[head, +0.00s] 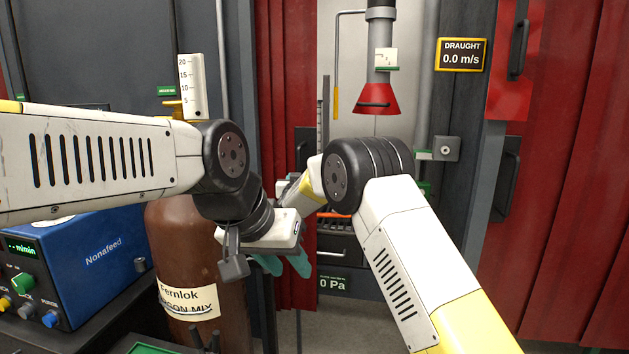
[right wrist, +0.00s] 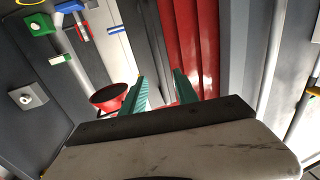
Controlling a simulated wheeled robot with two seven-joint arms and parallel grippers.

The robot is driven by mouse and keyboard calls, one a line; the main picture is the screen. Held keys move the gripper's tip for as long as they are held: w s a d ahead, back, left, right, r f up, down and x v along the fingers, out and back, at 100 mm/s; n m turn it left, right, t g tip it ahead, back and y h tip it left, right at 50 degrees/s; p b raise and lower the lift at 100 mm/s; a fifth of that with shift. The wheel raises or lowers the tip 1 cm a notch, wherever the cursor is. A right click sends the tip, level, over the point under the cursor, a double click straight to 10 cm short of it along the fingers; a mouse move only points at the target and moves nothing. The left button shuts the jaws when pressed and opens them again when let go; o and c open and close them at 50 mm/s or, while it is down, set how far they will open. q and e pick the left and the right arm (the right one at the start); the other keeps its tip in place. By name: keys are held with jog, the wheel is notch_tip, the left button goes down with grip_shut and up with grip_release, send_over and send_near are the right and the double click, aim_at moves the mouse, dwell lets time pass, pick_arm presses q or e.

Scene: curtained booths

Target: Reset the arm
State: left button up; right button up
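My left arm comes in from the left in the head view and bends down at its dark wrist. My left gripper (head: 284,265) hangs in front of the red curtain, just right of the brown gas cylinder (head: 170,240). Its two teal fingers stand apart with nothing seen between them. My right arm rises from the lower right and folds away at the elbow; its gripper is mostly hidden behind the left wrist and the elbow. In the right wrist view my right gripper (right wrist: 160,88) has its two green fingers apart and empty.
A blue Nonafeed box (head: 95,255) stands at the left. A red extraction hood (head: 378,98) hangs at the back, also in the right wrist view (right wrist: 108,97). Red curtains (head: 285,60) flank the booth opening. A draught sign (head: 461,54) hangs at the upper right. Open floor shows below.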

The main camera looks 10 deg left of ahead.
jog(key=s+d+r+g+y, duration=0.1)
jog(key=s+d+r+g, duration=0.1)
jog(key=s+d+r, duration=0.45)
jog(key=s+d+r+g, duration=0.15)
jog(key=s+d, duration=0.25)
jog(key=d, duration=0.5)
jog(key=s+d+r+g+y, duration=0.1)
jog(key=s+d+r+g, duration=0.1)
jog(key=s+d+r, duration=0.35)
jog(key=s+d+f+g+h, duration=0.1)
jog(key=s+d+f, duration=0.3)
jog(key=s, duration=0.7)
jog(key=s+d+f+m+g+h, duration=0.1)
jog(key=s+d+f+g, duration=0.2)
jog(key=s+d, duration=0.5)
jog(key=s+d+f+g+h, duration=0.1)
jog(key=s+d+f, duration=0.3)
jog(key=s, duration=1)
jog(key=d+g, duration=0.1)
jog(key=d, duration=0.2)
jog(key=shift+s+f+m, duration=0.25)
jog(key=shift+f+m, duration=0.05)
jog(key=shift+f, duration=0.05)
